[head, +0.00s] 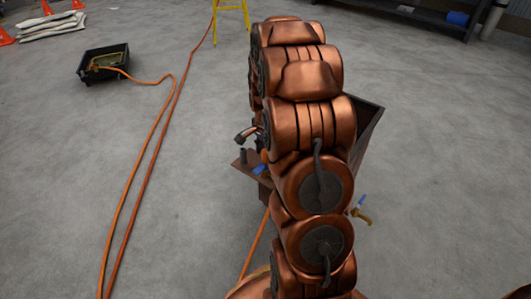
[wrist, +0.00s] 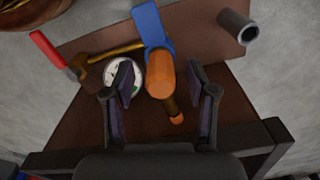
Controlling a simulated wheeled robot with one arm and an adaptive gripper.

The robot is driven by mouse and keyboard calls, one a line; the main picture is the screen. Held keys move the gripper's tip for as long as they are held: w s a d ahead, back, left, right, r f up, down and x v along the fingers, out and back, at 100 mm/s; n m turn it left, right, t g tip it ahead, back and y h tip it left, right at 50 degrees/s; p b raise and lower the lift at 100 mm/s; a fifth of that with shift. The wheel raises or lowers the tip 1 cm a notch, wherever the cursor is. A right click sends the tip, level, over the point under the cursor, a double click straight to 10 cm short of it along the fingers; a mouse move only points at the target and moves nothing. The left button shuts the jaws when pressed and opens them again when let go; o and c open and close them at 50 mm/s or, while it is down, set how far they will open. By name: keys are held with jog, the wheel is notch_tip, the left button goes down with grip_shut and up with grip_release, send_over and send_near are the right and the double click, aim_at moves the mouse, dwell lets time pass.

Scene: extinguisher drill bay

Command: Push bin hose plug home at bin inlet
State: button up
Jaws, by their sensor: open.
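In the wrist view my gripper (wrist: 160,80) is open, with one dark finger on each side of an orange cylindrical piece (wrist: 160,76), apparently the hose plug. Gaps show between it and both fingers, so it is not gripped. A thinner brown-orange part runs from its lower end. I cannot make out the inlet or how far the plug is seated. In the head view my copper arm hides my gripper and most of the bin (head: 372,112).
A round gauge (wrist: 122,80), a brass fitting with a red lever (wrist: 48,48) and a grey pipe stub (wrist: 237,26) crowd the gripper. A yellow stand (head: 232,12) is behind.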

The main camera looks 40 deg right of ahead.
notch_tip(320, 180, up, 12)
dwell(0.7)
jog(key=shift+r, duration=0.1)
jog(key=s+a+r+n+p, duration=0.45)
jog(key=a+r+p, duration=0.3)
jog(key=r, duration=0.25)
jog(key=s+a+r+n+p, duration=0.3)
jog(key=s+a+r+p, duration=0.2)
jog(key=a+r+p, duration=0.4)
jog(key=s+a+r+n+g+p, duration=0.1)
jog(key=s+a+r+n+p, duration=0.3)
jog(key=s+r+p, duration=0.5)
jog(key=s+a+r+n+p, duration=0.5)
jog(key=s+r+n+p, duration=0.2)
jog(key=s+r+p, duration=0.2)
jog(key=shift+s+a+r+g, duration=0.3)
jog(key=shift+r+g, duration=0.1)
jog(key=shift+r, duration=0.1)
jog(key=shift+c, duration=0.2)
